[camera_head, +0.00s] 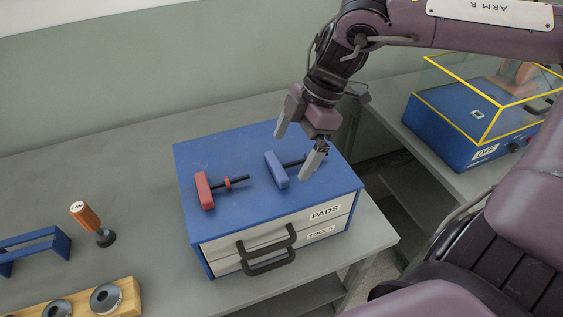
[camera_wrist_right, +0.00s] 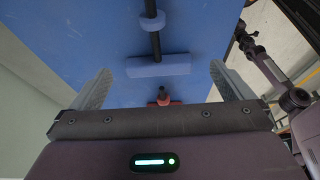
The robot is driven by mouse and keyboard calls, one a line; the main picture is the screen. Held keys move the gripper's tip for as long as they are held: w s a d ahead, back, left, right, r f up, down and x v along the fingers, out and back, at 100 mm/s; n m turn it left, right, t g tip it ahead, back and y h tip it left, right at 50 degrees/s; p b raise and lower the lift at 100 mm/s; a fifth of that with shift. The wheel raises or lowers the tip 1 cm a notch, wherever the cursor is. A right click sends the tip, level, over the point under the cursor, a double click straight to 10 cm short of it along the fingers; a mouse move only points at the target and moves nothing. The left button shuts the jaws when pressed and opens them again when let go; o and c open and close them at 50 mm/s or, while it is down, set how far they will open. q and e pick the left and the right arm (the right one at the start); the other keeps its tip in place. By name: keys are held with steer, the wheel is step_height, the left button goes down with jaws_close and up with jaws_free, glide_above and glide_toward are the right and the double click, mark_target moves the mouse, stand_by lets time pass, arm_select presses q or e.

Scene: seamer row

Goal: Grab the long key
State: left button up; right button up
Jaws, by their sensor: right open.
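Two T-handled keys lie on the blue top of a drawer cabinet (camera_head: 225,150). The red key (camera_head: 205,190) is at the left, its dark shaft pointing right with a red collar on it. The blue key (camera_head: 277,170) is to its right; a finger hides part of its shaft. My right gripper (camera_head: 296,150) is open and empty above the blue key. In the right wrist view, the blue key's handle (camera_wrist_right: 158,66) shows ahead between the spread fingers (camera_wrist_right: 160,82), and the red key (camera_wrist_right: 165,103) is mostly hidden behind the gripper body. My left gripper is out of view.
The cabinet has drawers labelled PADS and TOOLS with dark handles (camera_head: 268,250). An orange-handled tool (camera_head: 87,217), a blue rack (camera_head: 35,246) and a wooden block with round dark pieces (camera_head: 125,297) are at left. A blue box with a clear, yellow-edged cover (camera_head: 450,130) stands at right.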

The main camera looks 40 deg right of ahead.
mark_target(282, 165)
steer(key=x, duration=0.2)
steer(key=shift+w+a+f, duration=0.15)
steer(key=shift+w+f, duration=0.05)
steer(key=shift+f, duration=0.1)
steer(key=shift+a+f, duration=0.2)
steer(key=shift+f, duration=0.2)
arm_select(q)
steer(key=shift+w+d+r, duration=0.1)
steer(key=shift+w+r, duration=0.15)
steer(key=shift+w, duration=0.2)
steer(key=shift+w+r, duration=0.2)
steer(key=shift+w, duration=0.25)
arm_select(e)
steer(key=c, duration=0.9)
steer(key=shift+r, duration=0.1)
steer(key=shift+c, duration=0.2)
